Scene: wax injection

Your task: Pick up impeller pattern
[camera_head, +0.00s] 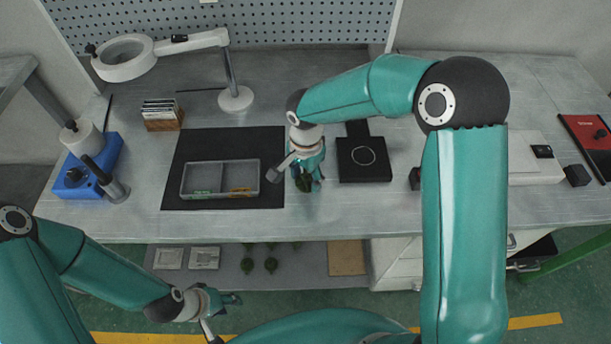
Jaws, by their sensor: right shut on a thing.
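My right gripper (308,176) points down over the workbench, just right of the dark mat. It is shut on a dark green impeller pattern (303,184), partly hidden by the fingers. Whether the pattern touches the bench is hard to tell. Similar green patterns (271,265) lie on the lower shelf below the bench's front edge. My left gripper (229,299) is low in front of the bench, away from the patterns; its finger opening is too small to make out.
A grey divided tray (222,194) sits on the dark mat (180,160). A black square plate with a ring mark (362,172) stands right of my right gripper. A magnifier lamp (236,98), a card holder (163,118) and a blue device (84,182) stand to the left.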

